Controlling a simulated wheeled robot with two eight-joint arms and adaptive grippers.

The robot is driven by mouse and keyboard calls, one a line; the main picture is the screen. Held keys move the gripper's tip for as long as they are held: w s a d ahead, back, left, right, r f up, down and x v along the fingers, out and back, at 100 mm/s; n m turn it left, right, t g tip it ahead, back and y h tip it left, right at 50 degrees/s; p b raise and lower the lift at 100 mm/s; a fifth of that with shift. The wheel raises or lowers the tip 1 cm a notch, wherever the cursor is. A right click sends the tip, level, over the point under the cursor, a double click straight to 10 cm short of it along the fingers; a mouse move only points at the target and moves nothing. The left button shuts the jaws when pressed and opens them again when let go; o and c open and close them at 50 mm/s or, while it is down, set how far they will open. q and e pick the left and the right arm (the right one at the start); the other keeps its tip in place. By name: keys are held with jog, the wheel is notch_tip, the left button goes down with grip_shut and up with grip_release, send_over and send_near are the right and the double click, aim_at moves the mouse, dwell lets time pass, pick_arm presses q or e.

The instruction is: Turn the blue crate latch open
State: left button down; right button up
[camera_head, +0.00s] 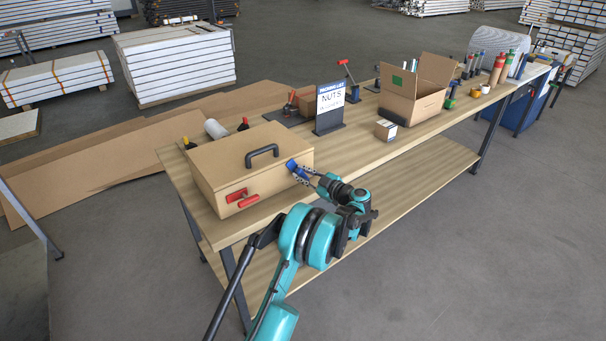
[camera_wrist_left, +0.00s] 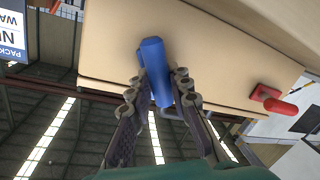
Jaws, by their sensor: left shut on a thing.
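The wooden crate (camera_head: 235,172) stands at the near left end of the workbench, with a black handle on its lid and latches on its front face. The blue latch (camera_head: 292,166) is at the right end of that face. In the left wrist view the blue latch (camera_wrist_left: 157,72) lies between the fingers of my left gripper (camera_wrist_left: 157,92), which is shut on it. In the head view my left gripper (camera_head: 303,174) reaches the latch from the right. The red latch (camera_head: 247,200) is on the left of the face; it also shows in the left wrist view (camera_wrist_left: 272,98). My right gripper is out of view.
A small box (camera_head: 386,130) and an open carton (camera_head: 415,105) are to the right. The floor in front of the bench is clear.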

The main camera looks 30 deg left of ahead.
pick_arm(q)
jog(key=n, duration=0.3)
jog(key=n+h, duration=0.1)
jog(key=n, duration=0.1)
jog(key=shift+s+a+f+n+t, duration=0.2)
jog(key=shift+s+f+n+t, duration=0.1)
jog(key=shift+s+f+t, duration=0.1)
jog(key=n, duration=0.2)
jog(key=n+t, duration=0.1)
jog(key=n, duration=0.1)
jog(key=shift+f+h, duration=0.2)
jog(key=shift+h, duration=0.2)
jog(key=shift+b, duration=0.3)
jog(key=c, duration=1.4)
grip_release()
jog(key=shift+d+t, duration=0.1)
jog(key=shift+t, duration=0.2)
jog(key=shift+d+r, duration=0.1)
jog(key=shift+d, duration=0.15)
jog(key=v, duration=1.1)
jog(key=shift+s+d+r, duration=0.1)
jog(key=shift+s+d, duration=0.05)
